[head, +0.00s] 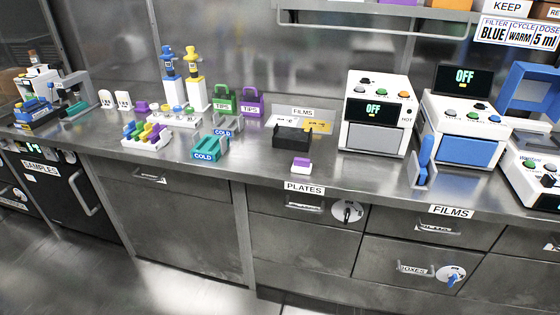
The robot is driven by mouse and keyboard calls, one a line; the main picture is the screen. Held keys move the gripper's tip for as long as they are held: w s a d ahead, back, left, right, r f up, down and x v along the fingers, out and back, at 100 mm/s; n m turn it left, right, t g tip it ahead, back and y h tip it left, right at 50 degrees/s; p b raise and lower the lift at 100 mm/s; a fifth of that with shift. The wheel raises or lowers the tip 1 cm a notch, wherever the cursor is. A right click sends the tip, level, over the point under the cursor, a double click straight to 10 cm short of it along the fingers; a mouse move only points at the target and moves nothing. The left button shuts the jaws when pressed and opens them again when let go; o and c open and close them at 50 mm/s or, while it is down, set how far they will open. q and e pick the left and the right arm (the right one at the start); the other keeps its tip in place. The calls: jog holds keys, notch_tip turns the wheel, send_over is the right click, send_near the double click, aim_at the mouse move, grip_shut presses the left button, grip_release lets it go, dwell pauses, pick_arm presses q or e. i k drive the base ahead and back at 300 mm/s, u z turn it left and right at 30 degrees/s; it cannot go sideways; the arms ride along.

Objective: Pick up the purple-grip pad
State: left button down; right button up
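A small white block with a purple top (301,163), which looks like the purple-grip pad, lies on the steel counter (250,178) near its front edge, above the PLATES drawer label. It stands apart from the dark open box (292,137) behind it. Another small purple item (142,107) is at the left, too small to make out. Neither of my grippers is in view.
A white machine reading OFF (375,125) stands right of the pad, with a second, blue-fronted one (463,130) beyond it. Teal COLD trays (207,149) and a tube rack (147,140) stand left. Counter around the pad is clear. Drawers (305,203) are below.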

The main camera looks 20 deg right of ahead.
aim_at(300, 166)
jog(key=z, duration=0.1)
jog(key=i, duration=0.95)
jog(key=z, duration=0.9)
jog(key=i, duration=0.25)
jog(key=u, duration=1)
jog(key=k, duration=0.8)
jog(key=z, duration=1.55)
